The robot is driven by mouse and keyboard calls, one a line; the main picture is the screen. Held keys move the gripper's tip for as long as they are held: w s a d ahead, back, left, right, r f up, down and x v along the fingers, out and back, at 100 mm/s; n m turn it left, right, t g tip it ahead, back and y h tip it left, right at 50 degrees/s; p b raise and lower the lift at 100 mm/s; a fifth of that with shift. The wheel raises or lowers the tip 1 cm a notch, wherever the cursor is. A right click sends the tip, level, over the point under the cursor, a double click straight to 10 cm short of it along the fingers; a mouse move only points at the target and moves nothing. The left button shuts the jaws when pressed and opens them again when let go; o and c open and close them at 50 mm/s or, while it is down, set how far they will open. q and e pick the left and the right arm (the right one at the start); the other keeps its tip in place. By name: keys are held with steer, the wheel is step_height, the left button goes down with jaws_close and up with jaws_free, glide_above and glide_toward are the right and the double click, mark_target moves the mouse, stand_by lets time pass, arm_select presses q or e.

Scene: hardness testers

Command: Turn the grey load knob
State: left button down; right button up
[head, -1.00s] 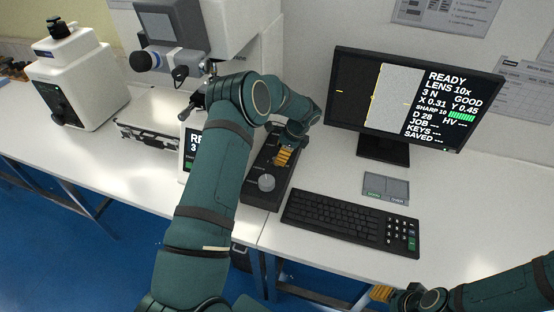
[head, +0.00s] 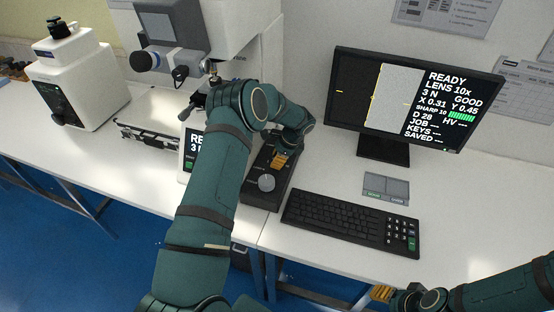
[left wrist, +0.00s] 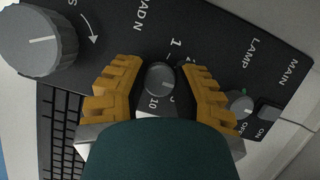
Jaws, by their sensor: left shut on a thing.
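The grey load knob (left wrist: 160,79) is a small round dial on the black control panel, under the print "LOAD N", with "1" and "10" marked around it. My left gripper (left wrist: 158,84) has its orange fingers on either side of the knob and is shut on it. In the head view my left gripper (head: 280,161) is low over the black control box (head: 256,197), and its wrist hides the load knob. My right gripper (head: 381,293) is at the lower right, apart from the panel; its jaw gap is unclear.
A larger grey knob (left wrist: 40,42) and a small lamp knob (left wrist: 241,107) flank the load knob. The keyboard (head: 350,222) lies right of the box. The monitor (head: 410,100) reads "3 N". The white tester (head: 75,85) stands far left.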

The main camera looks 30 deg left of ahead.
arm_select(q)
steer(key=shift+f+n+g+b, duration=0.15)
steer(key=shift+n+g+b, duration=0.25)
steer(key=shift+n+b, duration=0.45)
steer(key=shift+n+g+h+b, duration=0.35)
steer(key=shift+n+b, duration=0.3)
steer(key=shift+n, duration=0.6)
steer(key=shift+n+g+h+b, duration=0.45)
steer(key=shift+n+h+b, duration=0.25)
steer(key=shift+n, duration=1.1)
steer(key=shift+s, duration=0.1)
steer(key=c, duration=0.7)
jaws_free()
